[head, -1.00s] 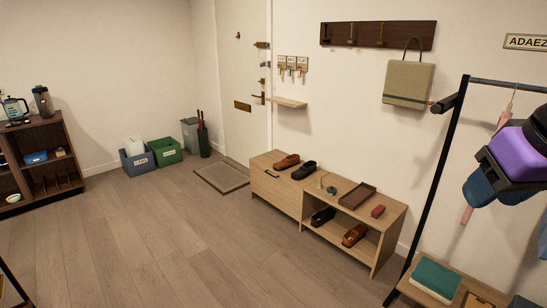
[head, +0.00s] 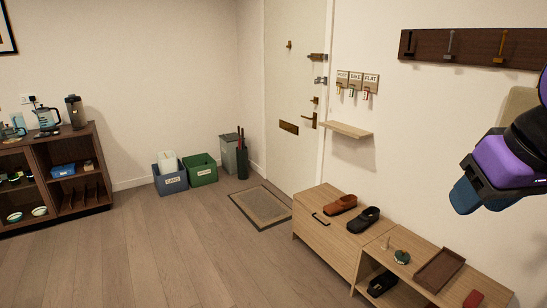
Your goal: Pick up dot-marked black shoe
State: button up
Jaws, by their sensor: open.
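A black shoe (head: 364,220) lies on top of the wooden shoe bench, right of a brown shoe (head: 341,204). Another black shoe (head: 382,283) lies in the open lower shelf, partly under the bench top. No dot mark can be made out on either black shoe at this size. My gripper (head: 468,194) is at the right, raised in front of the wall, apart from both shoes. It is open and holds nothing that I can see.
The bench (head: 325,228) also bears a tray (head: 440,269), a red item (head: 473,299) and small objects. A doormat (head: 261,207) lies before the door. Green (head: 201,169) and blue (head: 171,179) bins stand by the wall. The wooden floor at centre left is clear.

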aim_at(370, 214)
jog(key=i+l+u, duration=0.1)
jog(key=i+u, duration=0.35)
jog(key=i, duration=1.15)
jog(key=i+z, duration=0.35)
jog(key=i+j+z, duration=0.1)
jog(key=i+z, duration=0.3)
jog(key=i+l+z, duration=0.1)
jog(key=i+z, duration=0.25)
jog(key=i+l+z, duration=0.1)
jog(key=z, duration=0.25)
jog(key=i+z, duration=0.3)
jog(key=i+j, duration=0.05)
